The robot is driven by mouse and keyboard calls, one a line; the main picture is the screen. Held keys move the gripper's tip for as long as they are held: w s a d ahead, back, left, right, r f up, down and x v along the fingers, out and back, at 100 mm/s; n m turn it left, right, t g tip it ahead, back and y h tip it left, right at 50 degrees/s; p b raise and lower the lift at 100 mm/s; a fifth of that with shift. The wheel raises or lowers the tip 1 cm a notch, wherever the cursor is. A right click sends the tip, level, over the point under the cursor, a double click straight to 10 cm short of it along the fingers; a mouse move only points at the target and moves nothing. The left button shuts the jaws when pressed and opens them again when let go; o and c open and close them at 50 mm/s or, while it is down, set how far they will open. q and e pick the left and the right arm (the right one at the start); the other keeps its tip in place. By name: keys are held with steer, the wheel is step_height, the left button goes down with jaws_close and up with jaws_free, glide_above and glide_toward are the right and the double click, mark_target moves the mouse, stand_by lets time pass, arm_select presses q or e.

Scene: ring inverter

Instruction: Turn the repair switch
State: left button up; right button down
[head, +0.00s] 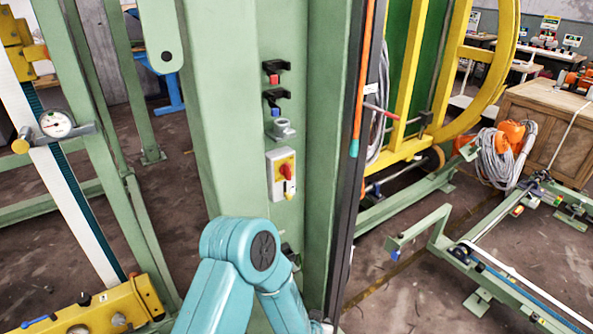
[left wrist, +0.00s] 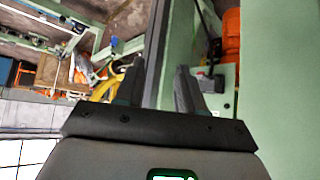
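The switch is a grey box with a yellow plate and a red rotary knob (head: 287,171), mounted on the face of the green column in the head view. I cannot read its label or tell its setting for sure. A teal arm of mine rises below it, and its gripper is outside the head view. In the left wrist view my left gripper (left wrist: 159,88) has its two dark fingers apart, with nothing held between them. The switch cannot be made out in the wrist view. My right gripper is in neither view.
The green column (head: 225,110) carries a red button (head: 273,79) and a blue button (head: 275,112) under black guards, and a grey key-like fitting (head: 282,129), above the switch. A gauge (head: 56,124) stands left. A yellow ring frame (head: 480,60) and a wooden crate (head: 545,125) stand right.

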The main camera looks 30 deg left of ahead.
mark_target(290, 168)
arm_select(q)
steer(key=w+a+r+n+t+y, duration=0.15)
steer(key=w+a+r+y, duration=0.3)
steer(key=r, duration=0.45)
steer(key=w+a+r+n+t+y, duration=0.1)
steer(key=w+a+r+n+y, duration=0.25)
steer(key=w+r+y, duration=0.45)
steer(key=s+d+r+n+g+y, duration=0.1)
steer(key=d+r+n+g, duration=0.15)
steer(key=r, duration=0.55)
steer(key=s+d+r+n+g+y, duration=0.1)
steer(key=d+r+n+g, duration=0.15)
steer(key=r, duration=0.55)
steer(key=shift+n+t, duration=0.3)
steer(key=shift+t, duration=0.15)
steer(key=p+x, duration=0.1)
steer(key=x, duration=0.4)
steer(key=p+x, duration=0.1)
steer(key=x, duration=0.5)
steer(key=p+x, duration=0.2)
steer(key=x, duration=0.3)
steer(key=shift+s+a, duration=0.2)
steer(key=shift+a, duration=0.1)
steer(key=shift+w+a+f, duration=0.15)
steer(key=shift+a, duration=0.1)
steer(key=c, duration=0.7)
